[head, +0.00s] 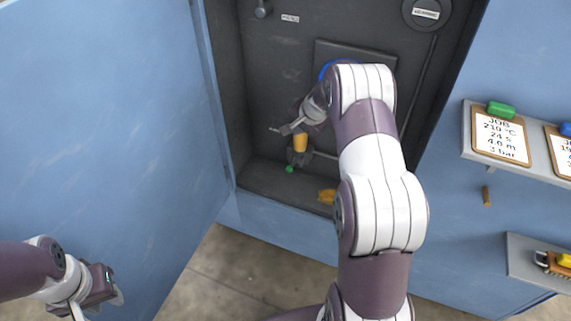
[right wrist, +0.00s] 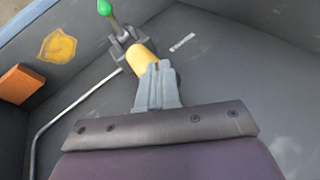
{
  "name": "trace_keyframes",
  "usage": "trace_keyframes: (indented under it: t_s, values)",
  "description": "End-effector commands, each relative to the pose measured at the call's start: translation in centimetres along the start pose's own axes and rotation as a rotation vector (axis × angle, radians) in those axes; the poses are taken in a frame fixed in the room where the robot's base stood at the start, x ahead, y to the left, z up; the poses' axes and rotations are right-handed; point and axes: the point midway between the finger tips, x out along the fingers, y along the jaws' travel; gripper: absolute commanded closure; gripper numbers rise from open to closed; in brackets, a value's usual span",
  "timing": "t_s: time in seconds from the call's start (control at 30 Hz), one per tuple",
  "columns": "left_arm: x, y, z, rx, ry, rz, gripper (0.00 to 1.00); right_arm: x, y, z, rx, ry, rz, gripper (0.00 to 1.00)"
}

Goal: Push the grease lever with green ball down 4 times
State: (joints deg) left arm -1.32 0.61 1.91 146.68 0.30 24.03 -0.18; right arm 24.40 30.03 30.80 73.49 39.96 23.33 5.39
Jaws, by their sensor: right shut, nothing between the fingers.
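The grease lever's green ball (head: 289,169) is low in the dark recess, below a yellow cylinder (head: 300,143). In the right wrist view the green ball (right wrist: 104,8) is at the top edge, on a short lever (right wrist: 117,26) from a grey fitting. My right gripper (head: 279,129) is inside the recess, above the ball; its shut, empty fingers (right wrist: 158,68) overlap the yellow cylinder (right wrist: 141,58) in the right wrist view. I cannot tell if they touch it. The ball is apart from the fingers. My left gripper (head: 116,294) is at the lower left, away from the recess; its jaws are unclear.
A thin pipe (right wrist: 72,110) runs from the fitting. A blue door panel (head: 100,120) stands on the left. Shelves with a job card (head: 500,136) and a padlock-like item (head: 553,262) are on the right.

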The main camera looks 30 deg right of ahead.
Motion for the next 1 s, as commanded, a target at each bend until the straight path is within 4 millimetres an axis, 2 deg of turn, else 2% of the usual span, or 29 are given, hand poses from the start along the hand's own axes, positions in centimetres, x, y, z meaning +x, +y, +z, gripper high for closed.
trace_keyframes:
  t_s: [0.27,0.7,1.0]
  values:
    - [0.4,0.0,0.0,0.0,0.0,0.0,0.65,0.1,0.0,-0.2,-0.002,0.011,-0.004,1.0]
    - [6.4,0.0,0.8,0.0,0.0,0.0,0.65,4.6,3.3,2.9,-0.003,0.007,-0.001,1.0]
    - [8.6,0.0,1.0,0.0,0.0,0.0,0.65,6.1,4.4,4.2,-0.002,0.005,-0.001,1.0]
